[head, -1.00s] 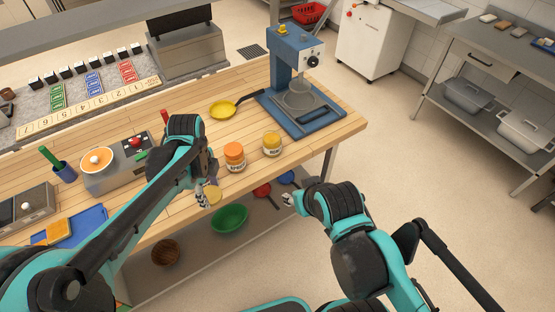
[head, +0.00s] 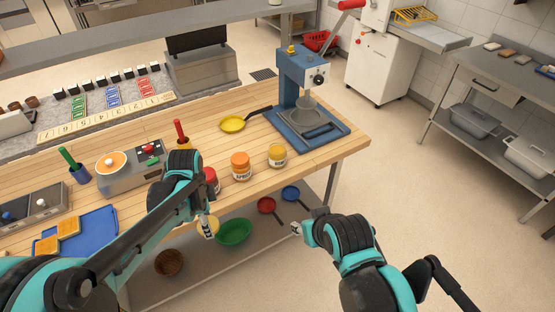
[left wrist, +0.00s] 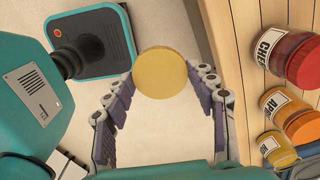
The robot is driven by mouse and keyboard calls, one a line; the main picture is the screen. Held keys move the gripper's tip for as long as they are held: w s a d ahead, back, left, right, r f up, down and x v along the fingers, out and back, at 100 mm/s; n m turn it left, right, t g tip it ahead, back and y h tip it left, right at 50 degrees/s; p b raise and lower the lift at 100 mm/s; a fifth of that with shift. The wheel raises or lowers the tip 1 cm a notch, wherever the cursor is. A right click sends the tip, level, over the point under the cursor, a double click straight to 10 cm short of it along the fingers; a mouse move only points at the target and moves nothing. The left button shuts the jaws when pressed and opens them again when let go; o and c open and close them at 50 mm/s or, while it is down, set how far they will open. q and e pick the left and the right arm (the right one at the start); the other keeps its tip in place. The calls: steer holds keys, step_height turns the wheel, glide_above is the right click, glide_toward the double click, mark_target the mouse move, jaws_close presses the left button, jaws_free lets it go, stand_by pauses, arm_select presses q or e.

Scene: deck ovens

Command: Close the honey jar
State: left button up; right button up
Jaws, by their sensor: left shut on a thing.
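The honey jar (head: 277,157), a small yellow jar with a pale label, stands upright near the table's front edge, rightmost of three jars. It also shows at the right of the left wrist view (left wrist: 277,149). Whether its mouth is bare I cannot tell. My left gripper (left wrist: 168,85) is shut on a round yellow lid (left wrist: 166,70), held by its rim between the fingertips. In the head view the lid (head: 209,224) is in front of the table edge, left of the honey jar and apart from it. My right gripper (head: 297,229) is off the table; its fingers are too small to read.
An orange jar (head: 241,167) and a red jar (head: 211,181) stand left of the honey jar. A blue press (head: 303,85) stands behind it, with a yellow pan (head: 232,124) to its left. Bowls, including a green one (head: 234,232), lie on the lower shelf.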

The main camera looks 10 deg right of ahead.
arm_select(q)
steer(key=a+f+n+b, duration=0.2)
steer(key=a+f+n, duration=0.7)
steer(key=n, duration=0.8)
steer(key=shift+s+a+f+b, duration=0.25)
steer(key=shift+s+a+b, duration=0.05)
steer(key=shift+s+a, duration=0.05)
arm_select(e)
step_height(320, 180, down, 3)
steer(key=shift+w+r, duration=0.1)
steer(key=shift+c, duration=1)
arm_select(q)
steer(key=shift+d, duration=0.15)
arm_select(e)
steer(key=shift+d, duration=0.1)
